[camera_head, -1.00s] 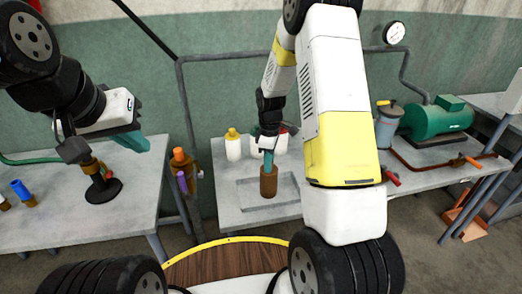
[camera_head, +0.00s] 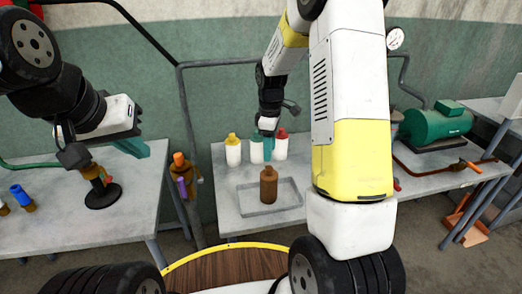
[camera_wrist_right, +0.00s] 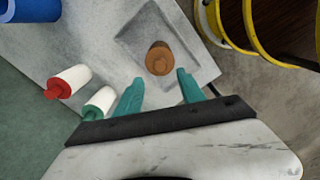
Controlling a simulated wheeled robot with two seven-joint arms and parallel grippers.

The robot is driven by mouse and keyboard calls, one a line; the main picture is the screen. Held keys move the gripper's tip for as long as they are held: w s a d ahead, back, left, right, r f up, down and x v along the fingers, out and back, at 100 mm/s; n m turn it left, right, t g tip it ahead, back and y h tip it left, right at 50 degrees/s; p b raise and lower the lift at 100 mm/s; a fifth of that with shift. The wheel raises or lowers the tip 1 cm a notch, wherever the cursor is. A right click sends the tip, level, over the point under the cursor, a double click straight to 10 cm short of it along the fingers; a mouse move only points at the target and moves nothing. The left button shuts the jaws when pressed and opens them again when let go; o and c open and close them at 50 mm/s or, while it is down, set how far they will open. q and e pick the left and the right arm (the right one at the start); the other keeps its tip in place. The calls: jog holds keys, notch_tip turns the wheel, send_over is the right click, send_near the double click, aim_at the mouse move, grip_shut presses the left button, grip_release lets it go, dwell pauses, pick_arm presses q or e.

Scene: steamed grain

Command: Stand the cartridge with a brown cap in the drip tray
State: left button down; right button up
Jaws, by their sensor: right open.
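The brown-capped cartridge (camera_head: 268,187) stands upright in the grey drip tray (camera_head: 248,208) on the middle table. From above, in the right wrist view, the cartridge (camera_wrist_right: 158,58) is inside the recess of the drip tray (camera_wrist_right: 128,36). My right gripper (camera_head: 267,152) is open and empty, above and behind the cartridge. In its wrist view, the two teal fingers (camera_wrist_right: 160,90) are spread apart and clear of the cartridge. My left gripper (camera_head: 138,148) is over the left table near an orange-topped item on a black round base (camera_head: 103,194); its finger gap is not clear.
White bottles with yellow (camera_head: 233,150), teal (camera_head: 256,150) and red (camera_head: 281,145) caps stand behind the tray. A green motor (camera_head: 436,124) sits on the right.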

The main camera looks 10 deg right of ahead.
jog(key=s+r+m+t+y, duration=0.1)
jog(key=s+r+m+t, duration=0.15)
jog(key=s+r, duration=0.5)
jog(key=s+r+m+t, duration=0.1)
jog(key=s+r+m, duration=0.3)
jog(key=r, duration=0.6)
jog(key=s+a+r+m+t+y, duration=0.1)
jog(key=s+m, duration=0.5)
jog(key=s, duration=0.7)
notch_tip(320, 180, up, 2)
jog(key=shift+a+r+t, duration=0.15)
jog(key=shift+a+t, duration=0.4)
jog(key=shift+t, duration=0.3)
